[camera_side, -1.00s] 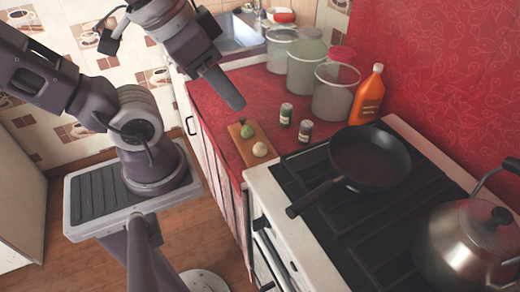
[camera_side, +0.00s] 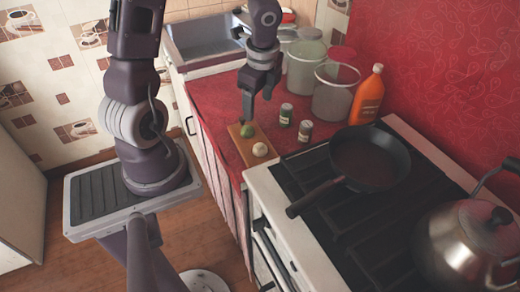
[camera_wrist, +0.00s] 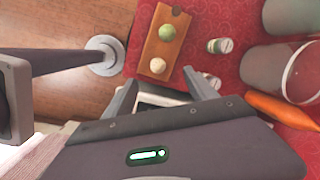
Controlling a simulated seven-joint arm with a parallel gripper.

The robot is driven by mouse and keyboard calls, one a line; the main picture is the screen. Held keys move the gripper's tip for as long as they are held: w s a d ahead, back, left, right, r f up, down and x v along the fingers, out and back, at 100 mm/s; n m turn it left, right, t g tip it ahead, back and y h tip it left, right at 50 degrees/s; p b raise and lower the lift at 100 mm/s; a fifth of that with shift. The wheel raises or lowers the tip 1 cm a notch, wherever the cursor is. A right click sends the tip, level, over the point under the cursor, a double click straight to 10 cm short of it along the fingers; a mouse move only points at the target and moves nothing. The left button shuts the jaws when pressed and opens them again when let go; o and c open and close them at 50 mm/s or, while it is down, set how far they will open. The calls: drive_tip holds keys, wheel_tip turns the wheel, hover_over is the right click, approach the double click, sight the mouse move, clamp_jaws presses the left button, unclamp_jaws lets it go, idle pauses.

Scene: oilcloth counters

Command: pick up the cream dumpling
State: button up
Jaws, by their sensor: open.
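The cream dumpling (camera_side: 259,149) sits on the near end of a small wooden board (camera_side: 237,141) on the red counter. A green dumpling (camera_side: 247,131) is on the board just behind it. In the wrist view the cream dumpling (camera_wrist: 157,66) lies ahead of my gripper (camera_wrist: 165,80), and the green one (camera_wrist: 167,32) lies farther off. My gripper (camera_side: 257,108) is open and empty, pointing down above the board's far part, near the green dumpling in the side view. It touches neither dumpling as far as I can see.
Two small jars (camera_side: 286,115) (camera_side: 305,131) stand right of the board. Large clear canisters (camera_side: 335,95) and an orange bottle (camera_side: 368,97) stand behind. The stove holds a black pan (camera_side: 370,160) and a kettle (camera_side: 470,245). A sink (camera_side: 205,45) is at the back.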

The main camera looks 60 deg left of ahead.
sight(260, 145)
drive_tip(key=f+m, duration=0.1)
drive_tip(key=f, duration=0.2)
drive_tip(key=a+f+m+h, duration=0.1)
drive_tip(key=f, duration=0.2)
drive_tip(key=w+f+m+h, duration=0.1)
drive_tip(key=f+m, duration=0.1)
drive_tip(key=f, duration=0.1)
drive_tip(key=shift+a+f, duration=0.15)
drive_tip(key=shift+a, duration=0.05)
drive_tip(key=f, duration=0.7)
drive_tip(key=shift+d+f, duration=0.2)
drive_tip(key=c, duration=0.8)
